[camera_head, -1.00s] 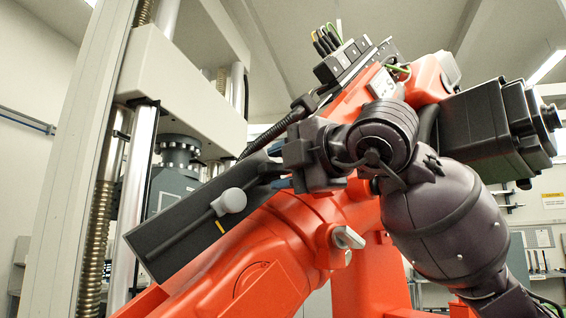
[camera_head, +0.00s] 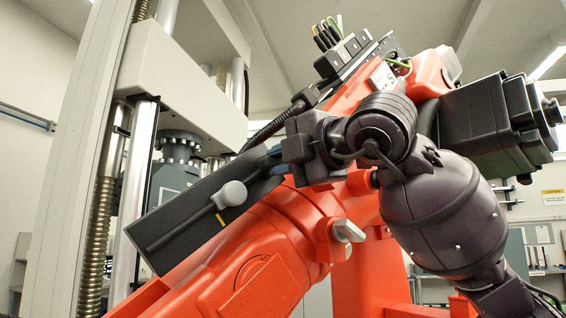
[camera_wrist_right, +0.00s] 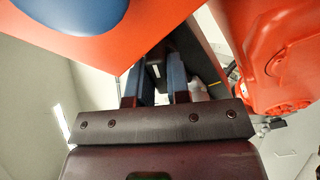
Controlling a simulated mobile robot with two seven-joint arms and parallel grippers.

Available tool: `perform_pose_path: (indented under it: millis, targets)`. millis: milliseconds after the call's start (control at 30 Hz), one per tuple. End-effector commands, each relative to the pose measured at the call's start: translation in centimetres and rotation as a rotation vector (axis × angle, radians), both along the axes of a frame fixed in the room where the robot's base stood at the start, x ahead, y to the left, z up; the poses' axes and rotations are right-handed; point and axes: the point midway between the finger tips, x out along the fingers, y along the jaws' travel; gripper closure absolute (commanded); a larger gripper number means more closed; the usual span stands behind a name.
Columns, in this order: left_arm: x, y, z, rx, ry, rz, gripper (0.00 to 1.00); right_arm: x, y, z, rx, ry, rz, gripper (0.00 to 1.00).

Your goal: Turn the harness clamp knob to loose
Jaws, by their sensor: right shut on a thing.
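My right gripper (camera_head: 275,161) shows its blue fingers at the upper right end of a dark grey panel (camera_head: 180,228) on the orange robot arm. In the right wrist view the two blue fingers (camera_wrist_right: 159,65) reach toward a dark part. A round pale grey knob (camera_head: 232,195) sits on the panel above a yellow mark, apart from my fingers in the head view. My left gripper is out of view.
The orange robot arm (camera_head: 285,225) fills the middle, close around my gripper. A black ribbed hose (camera_head: 268,132) runs just above my fingers. The testing machine's screw column (camera_head: 100,225) and pale crosshead (camera_head: 180,85) stand at left.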

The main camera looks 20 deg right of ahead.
Motion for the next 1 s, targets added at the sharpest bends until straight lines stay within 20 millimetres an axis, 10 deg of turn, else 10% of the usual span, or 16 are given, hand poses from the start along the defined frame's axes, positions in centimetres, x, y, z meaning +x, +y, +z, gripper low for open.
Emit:
perform_pose_path:
  millis: [1000]
  targets:
    - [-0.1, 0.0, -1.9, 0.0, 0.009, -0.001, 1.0, 0.0, 0.2, 0.1, -0.857, -0.242, 0.001, 1.0]
